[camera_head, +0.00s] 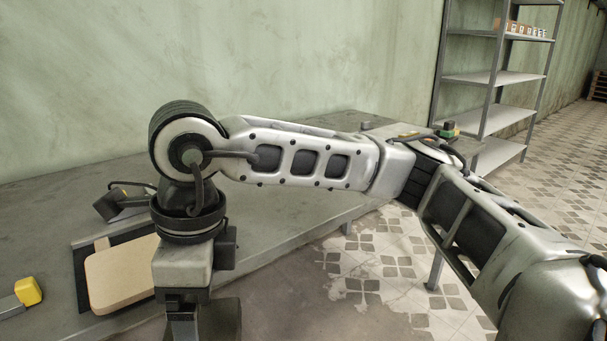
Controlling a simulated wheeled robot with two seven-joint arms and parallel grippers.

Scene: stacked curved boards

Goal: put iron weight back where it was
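My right arm comes in from the right and bends down over the table. Its gripper (190,328) is at the bottom edge, and its fingertips are cut off by the frame. A dark block-like shape (228,318) shows right beside the gripper; I cannot tell whether it is the iron weight or whether it is held. A pale tan board (118,275) with rounded corners lies on a dark flat piece (82,272), just left of the gripper. My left gripper is not in view.
The grey table (285,232) is largely bare right of the gripper. A dark object with a cord (120,203) lies behind the board. A yellow-and-grey item (28,291) is at the left edge. Small items (449,130) lie beyond my arm. A metal shelf (490,78) stands behind.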

